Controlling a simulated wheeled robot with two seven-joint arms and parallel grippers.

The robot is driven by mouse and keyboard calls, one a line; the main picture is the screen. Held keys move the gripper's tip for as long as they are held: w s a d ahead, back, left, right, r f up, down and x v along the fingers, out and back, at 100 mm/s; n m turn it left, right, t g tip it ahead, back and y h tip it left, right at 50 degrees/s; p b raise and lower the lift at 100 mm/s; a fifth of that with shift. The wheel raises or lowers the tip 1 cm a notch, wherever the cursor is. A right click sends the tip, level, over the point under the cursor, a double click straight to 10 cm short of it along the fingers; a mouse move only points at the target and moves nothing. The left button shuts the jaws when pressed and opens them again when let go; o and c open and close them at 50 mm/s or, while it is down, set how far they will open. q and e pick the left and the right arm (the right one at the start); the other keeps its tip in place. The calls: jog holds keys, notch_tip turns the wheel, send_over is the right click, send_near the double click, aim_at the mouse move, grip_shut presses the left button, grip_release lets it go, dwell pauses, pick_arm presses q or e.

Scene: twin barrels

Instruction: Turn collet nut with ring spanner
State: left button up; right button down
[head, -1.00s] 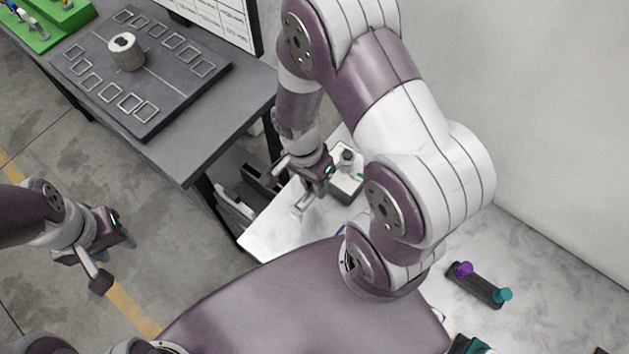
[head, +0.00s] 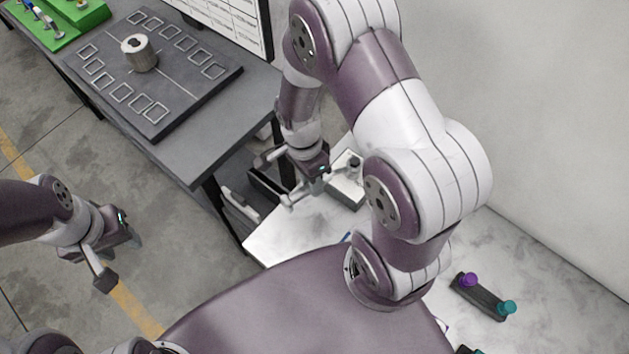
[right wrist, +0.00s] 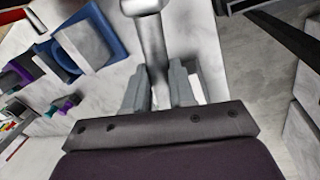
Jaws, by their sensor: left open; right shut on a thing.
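My right gripper (head: 314,174) is shut on a pale metal bar (head: 291,201), which looks like the spanner, above the white table. In the right wrist view the right gripper (right wrist: 160,88) has a pale shaft (right wrist: 150,30) between its fingers; the spanner's ring cannot be made out. Just right of the gripper in the head view is a grey block (head: 347,193) with a dark round piece (head: 354,163) on top, perhaps the collet nut. Contact between them cannot be told. My left gripper (head: 118,262) is open and empty over the floor.
A dark bar with purple and teal knobs (head: 482,297) lies on the white table (head: 290,238) near the wall. A grey bench (head: 205,140) at left carries a dark plate with a ribbed cylinder (head: 140,55). A blue part (right wrist: 95,38) shows in the right wrist view.

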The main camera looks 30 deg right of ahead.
jog(key=shift+w+m, duration=0.6)
jog(key=shift+w+m+y+p, duration=0.3)
jog(key=shift+w+m+y, duration=0.1)
jog(key=shift+w+m, duration=0.6)
jog(key=shift+w+d+m, duration=0.15)
jog(key=shift+w+m, duration=0.35)
jog(key=shift+w, duration=0.05)
jog(key=shift+w+d+m, duration=0.15)
jog(key=shift+w+m, duration=0.35)
jog(key=shift+p, duration=0.3)
jog(key=shift+w+d+m+y, duration=0.15)
jog(key=shift+w+d+m, duration=0.1)
jog(key=shift+w+m, duration=0.25)
jog(key=shift+w+d+m+y, duration=0.15)
jog(key=shift+w+d+m, duration=0.05)
jog(key=shift+w+m, duration=0.3)
jog(key=shift+p, duration=0.3)
